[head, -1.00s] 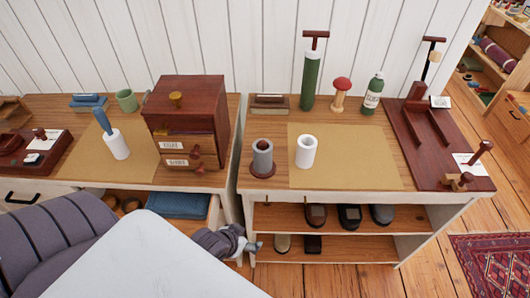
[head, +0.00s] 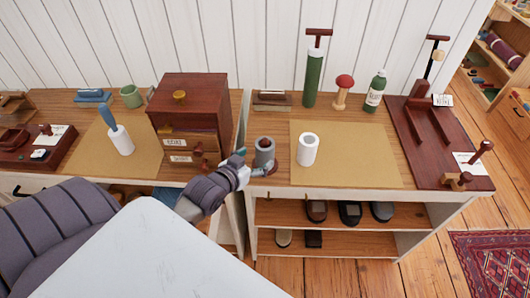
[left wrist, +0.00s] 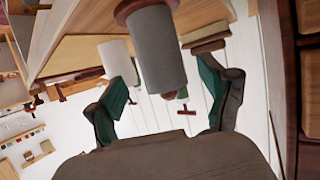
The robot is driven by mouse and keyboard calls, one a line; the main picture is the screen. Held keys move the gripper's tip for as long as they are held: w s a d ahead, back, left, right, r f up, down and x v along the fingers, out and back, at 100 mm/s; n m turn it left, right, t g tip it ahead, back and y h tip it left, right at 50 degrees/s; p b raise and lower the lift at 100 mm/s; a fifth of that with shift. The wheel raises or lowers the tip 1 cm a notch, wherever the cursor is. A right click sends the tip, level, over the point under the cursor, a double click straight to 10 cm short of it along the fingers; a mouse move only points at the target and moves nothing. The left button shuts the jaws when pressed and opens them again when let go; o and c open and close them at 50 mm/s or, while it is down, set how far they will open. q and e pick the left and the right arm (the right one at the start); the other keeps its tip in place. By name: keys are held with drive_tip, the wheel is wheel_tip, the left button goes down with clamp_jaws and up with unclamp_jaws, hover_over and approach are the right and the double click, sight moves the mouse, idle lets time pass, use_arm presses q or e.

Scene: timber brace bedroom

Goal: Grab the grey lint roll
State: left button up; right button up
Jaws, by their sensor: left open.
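The grey lint roll (head: 264,152) stands upright on a round dark red base near the left front corner of the right-hand desk. My left gripper (head: 254,164) is at the desk's front edge, right beside the roll and low against it. In the left wrist view the grey roll (left wrist: 158,55) reaches into the space between the two open, green-padded fingers (left wrist: 163,78). I cannot tell whether either finger touches it. My right gripper is in neither view.
A white roll (head: 308,149) stands on the tan mat (head: 350,170) to the right. A dark red drawer box (head: 190,110) stands close on the left. Behind are a brush block (head: 272,100), a green cylinder (head: 313,78) and a green bottle (head: 375,92). Shoes sit on shelves below.

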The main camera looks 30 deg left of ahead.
sight(259, 155)
use_arm(q)
drive_tip(key=p+x, duration=0.1)
drive_tip(key=x, duration=0.4)
drive_tip(key=shift+w, duration=0.4)
drive_tip(key=shift+s, duration=0.1)
drive_tip(key=shift+r, duration=0.1)
drive_tip(key=c, duration=1.3)
drive_tip(key=shift+o, duration=0.2)
